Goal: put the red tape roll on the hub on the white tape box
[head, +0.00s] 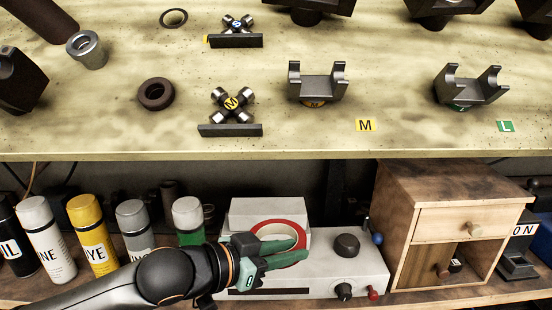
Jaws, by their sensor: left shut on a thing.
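The red tape roll (299,229) is a red ring with a pale inside, tilted above the left part of a long white box. My left gripper (282,254), with green fingers, is shut on the near side of the roll. The white tape box (368,272) stands on the lower shelf, with a raised white block at its back left. A dark round hub-like piece (347,245) stands on its top, right of the roll and apart from it. The gripper hides part of the roll and the box top beneath. My right gripper is not in view.
Several spray cans (92,235) stand left of the box, near my left arm. A wooden drawer cabinet (440,205) stands close on the right. A blue ball-ended lever (377,239) and a red knob (374,293) are near the box. The workbench edge (200,156) overhangs behind.

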